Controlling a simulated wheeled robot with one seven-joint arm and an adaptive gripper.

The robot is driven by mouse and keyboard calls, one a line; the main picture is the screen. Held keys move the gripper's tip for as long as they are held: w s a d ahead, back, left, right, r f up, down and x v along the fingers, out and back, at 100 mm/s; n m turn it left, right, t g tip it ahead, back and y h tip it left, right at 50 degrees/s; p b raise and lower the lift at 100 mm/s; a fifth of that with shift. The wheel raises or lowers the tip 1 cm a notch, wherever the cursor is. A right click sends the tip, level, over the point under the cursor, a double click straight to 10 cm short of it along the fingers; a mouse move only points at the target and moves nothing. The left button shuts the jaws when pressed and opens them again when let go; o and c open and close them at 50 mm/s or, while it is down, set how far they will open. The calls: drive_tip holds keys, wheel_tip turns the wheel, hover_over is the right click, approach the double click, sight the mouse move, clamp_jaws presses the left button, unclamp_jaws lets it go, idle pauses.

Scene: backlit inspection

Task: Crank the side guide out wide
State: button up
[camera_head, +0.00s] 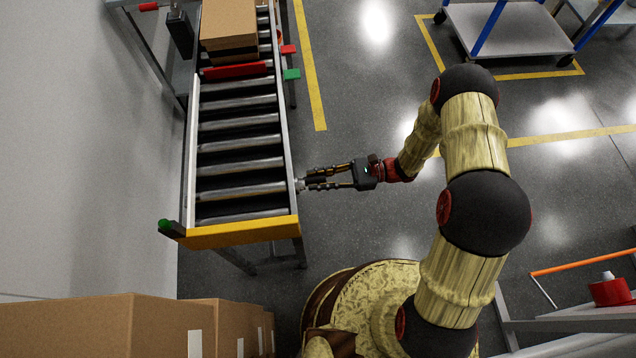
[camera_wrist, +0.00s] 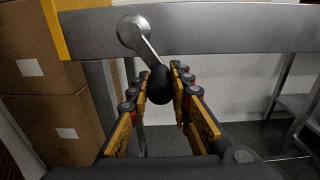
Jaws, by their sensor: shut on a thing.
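My gripper (camera_head: 312,181) is at the right side rail of the roller conveyor, near its front end. In the wrist view my gripper (camera_wrist: 161,90) is shut on the black knob (camera_wrist: 161,84) of a crank. The metal crank arm (camera_wrist: 145,45) runs from a round hub on the conveyor's side rail (camera_wrist: 220,30) down to the knob. In the head view the crank is mostly hidden by my fingers. A pale side guide (camera_head: 191,150) runs along the left edge of the rollers (camera_head: 240,165), close to the left rail.
A cardboard box (camera_head: 229,30) stands on the conveyor behind a red bar (camera_head: 235,71). A yellow crossbar (camera_head: 230,233) closes the front end. Stacked cartons (camera_head: 100,325) stand at lower left. A cart (camera_head: 510,28) is at upper right; the floor between is clear.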

drive_tip(key=shift+w+a+r, duration=0.2)
drive_tip(key=shift+w+r, duration=0.45)
drive_tip(key=shift+w, duration=0.05)
drive_tip(key=shift+r, duration=0.1)
drive_tip(key=shift+w+a+r+p, duration=0.1)
drive_tip(key=shift+w+r+p, duration=0.25)
drive_tip(key=shift+r+p, duration=0.3)
drive_tip(key=shift+w+a+r+p, duration=0.1)
drive_tip(key=shift+w+r+p, duration=0.3)
drive_tip(key=shift+r, duration=0.35)
drive_tip(key=shift+s, duration=0.1)
drive_tip(key=r+p, duration=0.2)
drive_tip(key=r, duration=0.1)
drive_tip(key=shift+s+d+r+p, duration=0.1)
drive_tip(key=shift+s+r+p, duration=0.1)
drive_tip(key=shift+p, duration=0.2)
drive_tip(key=shift+f, duration=0.1)
